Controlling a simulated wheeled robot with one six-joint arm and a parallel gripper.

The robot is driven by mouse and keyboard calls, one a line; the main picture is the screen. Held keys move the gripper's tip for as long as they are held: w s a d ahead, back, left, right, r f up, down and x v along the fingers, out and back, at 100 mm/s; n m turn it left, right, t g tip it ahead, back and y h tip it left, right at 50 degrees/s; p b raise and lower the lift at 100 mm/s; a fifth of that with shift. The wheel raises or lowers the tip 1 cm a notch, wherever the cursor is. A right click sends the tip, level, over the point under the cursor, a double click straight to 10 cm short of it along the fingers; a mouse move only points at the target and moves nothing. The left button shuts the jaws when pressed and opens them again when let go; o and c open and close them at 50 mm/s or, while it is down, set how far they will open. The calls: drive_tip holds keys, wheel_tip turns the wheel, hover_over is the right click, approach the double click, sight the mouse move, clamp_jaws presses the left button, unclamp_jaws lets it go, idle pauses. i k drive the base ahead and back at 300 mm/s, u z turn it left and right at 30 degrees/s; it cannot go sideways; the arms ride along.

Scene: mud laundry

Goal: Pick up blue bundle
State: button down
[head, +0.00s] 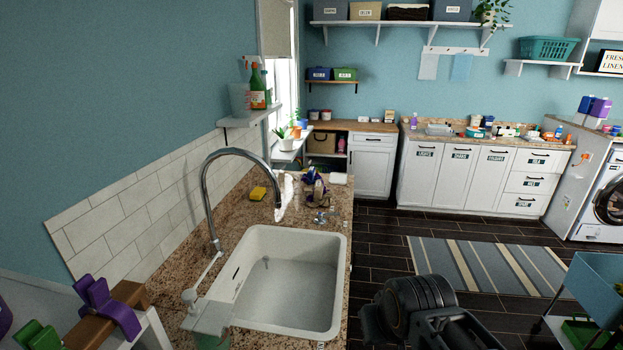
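A dark blue and purple bundle with pale parts (313,188) sits on the granite counter behind the sink, near the window. It is small and far off, so I cannot tell exactly what it is made of. A white crumpled thing (284,196) stands close on its left. Part of my dark arm shows at the bottom right of the head view, right of the sink and well apart from the bundle. My gripper's fingers are not in view.
The white sink (290,285) and its tall curved faucet (207,200) lie before the bundle. A yellow sponge (258,193) lies left of it. A blue cart (600,290) stands at the right. The striped rug (490,265) and dark floor are clear.

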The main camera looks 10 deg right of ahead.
sight(312, 177)
drive_tip(key=u, duration=0.05)
drive_tip(key=k, duration=0.95)
drive_tip(key=z, duration=0.85)
drive_tip(key=i, duration=5.2)
drive_tip(key=u, duration=3.95)
